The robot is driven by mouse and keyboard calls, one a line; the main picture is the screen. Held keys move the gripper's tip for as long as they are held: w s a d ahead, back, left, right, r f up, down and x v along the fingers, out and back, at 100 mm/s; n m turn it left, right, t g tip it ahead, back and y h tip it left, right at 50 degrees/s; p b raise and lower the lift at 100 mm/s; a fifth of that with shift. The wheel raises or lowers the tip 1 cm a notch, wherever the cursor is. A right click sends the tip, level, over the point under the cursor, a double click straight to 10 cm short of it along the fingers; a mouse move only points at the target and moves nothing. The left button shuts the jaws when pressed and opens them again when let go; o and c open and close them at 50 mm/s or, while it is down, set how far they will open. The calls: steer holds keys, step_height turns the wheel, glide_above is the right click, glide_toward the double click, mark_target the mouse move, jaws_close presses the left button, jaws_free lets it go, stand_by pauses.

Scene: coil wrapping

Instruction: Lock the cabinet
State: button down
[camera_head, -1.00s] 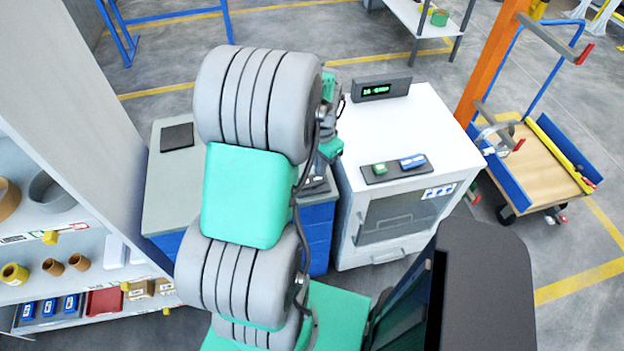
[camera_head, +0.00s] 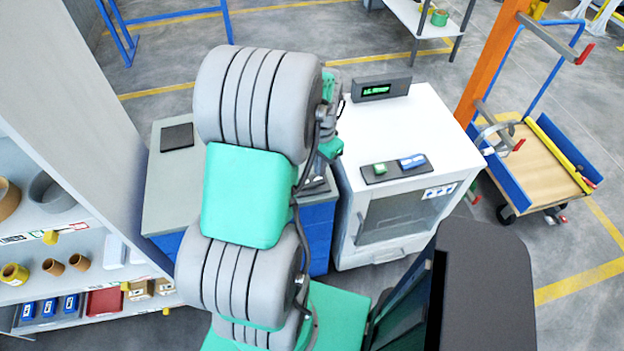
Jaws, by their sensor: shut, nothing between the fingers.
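A white cabinet (camera_head: 441,112) with a dark-windowed front door (camera_head: 405,217) stands right of centre. Its door looks closed. On its top lies a dark panel (camera_head: 396,176) with a green button (camera_head: 380,168) and a blue-and-white one (camera_head: 412,161). A dark display box (camera_head: 381,89) with green characters stands at the top's back; the text is too small to read surely. My gripper (camera_head: 329,118) shows only in part beyond my grey and green arm, at the cabinet's left edge. It is shut and appears to hold nothing; its fingertips are not clearly visible. It is apart from the buttons.
A blue cabinet with a grey top (camera_head: 172,180) stands left of the white one, partly behind my arm. Shelves (camera_head: 75,244) with rings and boxes are at left. An orange post (camera_head: 492,62) and a blue-sided cart (camera_head: 545,165) stand at right.

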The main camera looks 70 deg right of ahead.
steer(key=shift+f+b, duration=0.8)
steer(key=shift+f, duration=0.4)
stand_by(0.4)
step_height(320, 180, up, 7)
steer(key=p, duration=0.5)
steer(key=shift+r, duration=0.1)
stand_by(0.3)
steer(key=w+a+r+n+t+h, duration=0.1)
steer(key=w+a+r+n, duration=0.3)
steer(key=w, duration=0.4)
steer(key=w+a+r+n, duration=0.3)
steer(key=w+a+n, duration=0.1)
steer(key=w+a, duration=0.35)
steer(key=w+a+r+n+t+h, duration=0.1)
steer(key=w+a+r+n, duration=0.3)
steer(key=w, duration=0.4)
steer(key=w+a+r+n+t+y, duration=0.1)
steer(key=a+n, duration=0.5)
steer(key=a, duration=0.7)
steer(key=w+a+r+n+t+y, duration=0.1)
steer(key=a+n, duration=0.4)
steer(key=a, duration=0.7)
step_height(320, 180, up, 2)
steer(key=shift+w+a+r+n, duration=0.25)
steer(key=shift+w+a+n, duration=0.1)
steer(key=shift+w+n, duration=0.1)
